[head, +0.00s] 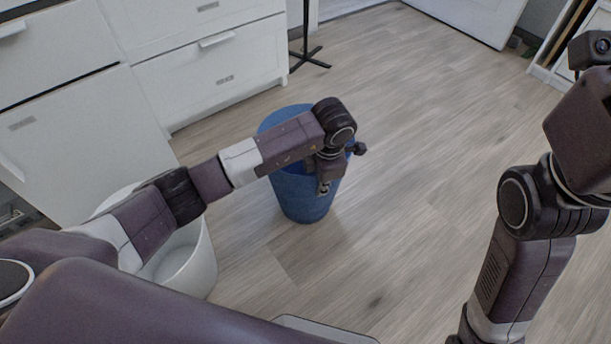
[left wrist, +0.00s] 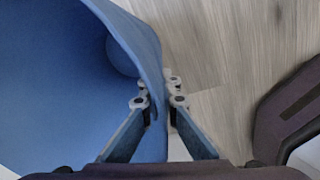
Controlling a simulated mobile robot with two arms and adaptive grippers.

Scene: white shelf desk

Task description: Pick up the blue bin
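The blue bin (head: 305,198) stands upright on the wood floor in the head view, partly covered by my left arm. In the left wrist view the blue bin (left wrist: 50,85) fills the left side, with its open inside showing. My left gripper (head: 323,186) is at the bin's right rim. In the left wrist view the left gripper (left wrist: 160,98) has one finger inside the bin and one outside, closed on the wall between them. My right arm is at the right of the head view; its fingers do not show.
A white bin (head: 203,262) stands left of the blue bin, beneath my left arm. White drawers (head: 222,70) stand behind on the left. A black stand base (head: 309,58) is on the floor beyond. The floor (head: 420,130) to the right is clear.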

